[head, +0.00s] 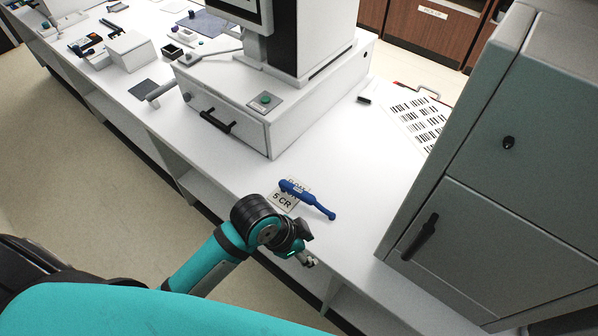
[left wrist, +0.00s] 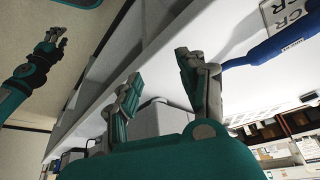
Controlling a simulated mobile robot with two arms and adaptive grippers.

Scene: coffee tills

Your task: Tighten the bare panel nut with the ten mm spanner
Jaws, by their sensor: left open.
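My left gripper (head: 306,258) is at the counter's front edge, just short of a blue long-handled tool (head: 310,199). The left wrist view shows its two fingers (left wrist: 158,66) spread apart with nothing between them. The blue tool lies on the white counter across a printed card (head: 283,201); its handle (left wrist: 282,42) shows at upper right in the left wrist view, beyond the right finger. I cannot tell whether this tool is the ten mm spanner. I cannot make out the bare panel nut. My right gripper (left wrist: 54,40) shows small at upper left there; its opening is unclear.
A till drawer unit (head: 225,120) with a black handle and green button stands behind the tool. A grey cabinet (head: 470,190) bounds the right side. A barcode sheet (head: 418,115) lies at the back. The counter (head: 355,200) is clear between tool and cabinet.

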